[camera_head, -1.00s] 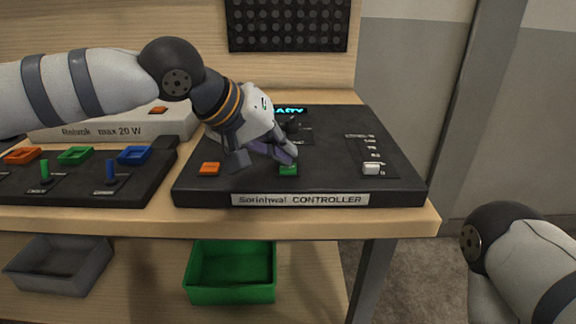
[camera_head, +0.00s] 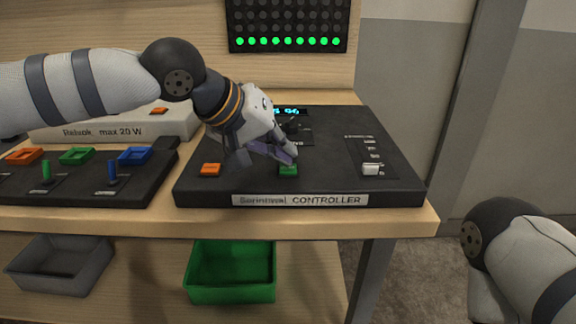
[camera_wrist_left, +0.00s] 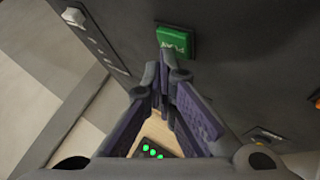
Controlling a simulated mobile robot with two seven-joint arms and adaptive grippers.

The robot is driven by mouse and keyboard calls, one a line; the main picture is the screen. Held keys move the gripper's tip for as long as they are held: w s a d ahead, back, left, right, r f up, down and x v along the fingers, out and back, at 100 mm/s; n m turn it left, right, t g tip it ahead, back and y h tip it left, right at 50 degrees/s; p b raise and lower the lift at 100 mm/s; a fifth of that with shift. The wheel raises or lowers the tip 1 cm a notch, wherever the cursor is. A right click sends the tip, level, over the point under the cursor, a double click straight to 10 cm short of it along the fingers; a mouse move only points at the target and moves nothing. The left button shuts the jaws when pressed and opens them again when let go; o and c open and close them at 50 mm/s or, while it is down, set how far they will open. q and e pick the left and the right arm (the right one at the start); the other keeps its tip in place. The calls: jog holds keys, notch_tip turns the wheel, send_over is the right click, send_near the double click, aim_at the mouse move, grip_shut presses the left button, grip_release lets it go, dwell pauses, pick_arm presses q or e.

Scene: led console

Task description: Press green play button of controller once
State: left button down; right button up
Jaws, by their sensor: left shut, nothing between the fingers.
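The black controller (camera_head: 330,185) lies on the wooden table with its label along the front edge. Its green play button (camera_head: 288,170) is at the front middle. The button also shows in the left wrist view (camera_wrist_left: 175,42), marked PLAY, just beyond my fingertips. My left gripper (camera_head: 290,160) is shut and empty, its tips right at the back of the green button. I cannot tell whether they touch it. In the left wrist view the closed fingertips (camera_wrist_left: 172,75) sit close beside the button. My right gripper is out of view; only my right arm shows at lower right.
An orange button (camera_head: 211,170) is left of the green one, and a white slider knob (camera_head: 370,169) is to the right. The LED panel (camera_head: 288,25) behind has its bottom row lit green. A second black console (camera_head: 80,190) stands left.

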pick_arm(q)
jog(key=shift+r, duration=0.5)
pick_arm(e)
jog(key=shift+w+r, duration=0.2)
pick_arm(q)
jog(key=shift+r+p, duration=0.6)
jog(key=shift+r, duration=1.95)
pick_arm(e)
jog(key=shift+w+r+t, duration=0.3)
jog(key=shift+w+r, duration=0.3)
pick_arm(q)
jog(key=shift+f, duration=0.1)
